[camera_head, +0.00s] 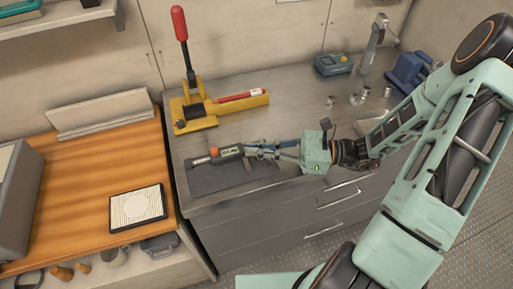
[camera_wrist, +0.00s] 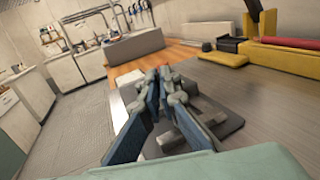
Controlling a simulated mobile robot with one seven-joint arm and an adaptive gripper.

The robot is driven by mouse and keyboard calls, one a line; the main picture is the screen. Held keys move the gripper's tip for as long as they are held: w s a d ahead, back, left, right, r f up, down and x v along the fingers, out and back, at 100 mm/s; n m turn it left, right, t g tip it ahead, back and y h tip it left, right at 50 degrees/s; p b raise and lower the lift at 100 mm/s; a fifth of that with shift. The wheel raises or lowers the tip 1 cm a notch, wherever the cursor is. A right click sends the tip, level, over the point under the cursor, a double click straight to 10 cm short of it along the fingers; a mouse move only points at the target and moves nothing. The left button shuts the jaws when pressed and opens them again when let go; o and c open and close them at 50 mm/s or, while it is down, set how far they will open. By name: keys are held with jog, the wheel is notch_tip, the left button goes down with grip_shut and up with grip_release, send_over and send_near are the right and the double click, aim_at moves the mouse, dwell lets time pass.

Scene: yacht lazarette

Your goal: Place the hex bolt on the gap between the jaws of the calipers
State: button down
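A grey device with a small display and an orange-red end, which looks like the calipers (camera_head: 228,154), lies by a dark mat (camera_head: 215,180) on the metal worktop. My gripper (camera_head: 250,148) is low over the mat, at the right end of this device. In the wrist view, my gripper's blue fingers (camera_wrist: 161,76) converge with their tips close together. The mat (camera_wrist: 228,122) and grey parts show around and below them. The fingers cover much of the calipers' jaws there. I cannot make out the hex bolt, nor whether anything is between the fingertips.
A yellow press with a red handle (camera_head: 180,25) stands behind the mat. Small metal pieces (camera_head: 358,99), a blue-grey meter (camera_head: 332,65) and a blue vise (camera_head: 408,70) are at the back right. A wooden counter (camera_head: 80,190) with a square pad (camera_head: 137,208) is on the left.

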jog(key=shift+f, duration=0.1)
jog(key=shift+f+b, duration=0.35)
jog(key=shift+f, duration=0.15)
jog(key=c, duration=2.2)
grip_release()
jog(key=shift+o, duration=0.2)
jog(key=shift+r, duration=0.35)
jog(key=shift+r+p, duration=0.55)
jog(key=d, duration=0.4)
jog(key=s+d+b, duration=0.1)
jog(key=d, duration=0.7)
jog(key=shift+s+f, duration=0.2)
jog(key=shift+f, duration=0.1)
